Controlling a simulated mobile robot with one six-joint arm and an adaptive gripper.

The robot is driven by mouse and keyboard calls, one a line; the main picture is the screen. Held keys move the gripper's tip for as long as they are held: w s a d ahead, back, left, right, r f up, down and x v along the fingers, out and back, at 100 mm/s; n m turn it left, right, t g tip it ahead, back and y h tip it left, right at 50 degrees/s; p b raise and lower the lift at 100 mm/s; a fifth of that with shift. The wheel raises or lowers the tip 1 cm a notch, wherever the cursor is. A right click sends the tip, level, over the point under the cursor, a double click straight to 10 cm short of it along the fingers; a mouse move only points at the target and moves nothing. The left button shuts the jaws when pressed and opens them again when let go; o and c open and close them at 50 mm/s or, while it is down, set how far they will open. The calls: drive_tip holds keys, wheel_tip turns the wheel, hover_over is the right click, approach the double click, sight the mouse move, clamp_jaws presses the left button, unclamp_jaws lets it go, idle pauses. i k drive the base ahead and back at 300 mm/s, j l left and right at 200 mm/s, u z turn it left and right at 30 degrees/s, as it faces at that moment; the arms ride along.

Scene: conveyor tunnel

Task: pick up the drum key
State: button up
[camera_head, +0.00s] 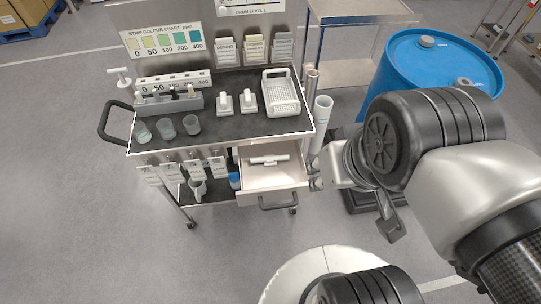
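A white piece with a long bar and a short raised part, which looks like the drum key (268,160), lies in the open drawer (262,184) at the front right of the cart. My gripper (314,177) is just right of the drawer, apart from the white piece. Its two small fingertips point left and look spread, with nothing visible between them. My wrist and arm hide the floor behind the gripper.
The cart's dark top (225,120) carries cups, a grey rack (168,104), white blocks and a white basket (283,95). The drawer handle (278,203) sticks out in front. A blue drum (425,65) stands behind my arm. Floor at left is clear.

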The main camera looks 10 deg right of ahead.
sight(269, 161)
drive_tip(key=i+j+z, duration=0.15)
drive_tip(key=j, duration=0.2)
drive_tip(key=i+j+z, duration=0.2)
drive_tip(key=j, duration=0.2)
drive_tip(key=j+z, duration=0.15)
drive_tip(key=j, duration=0.2)
drive_tip(key=i+j+z, duration=0.15)
drive_tip(key=j, duration=0.25)
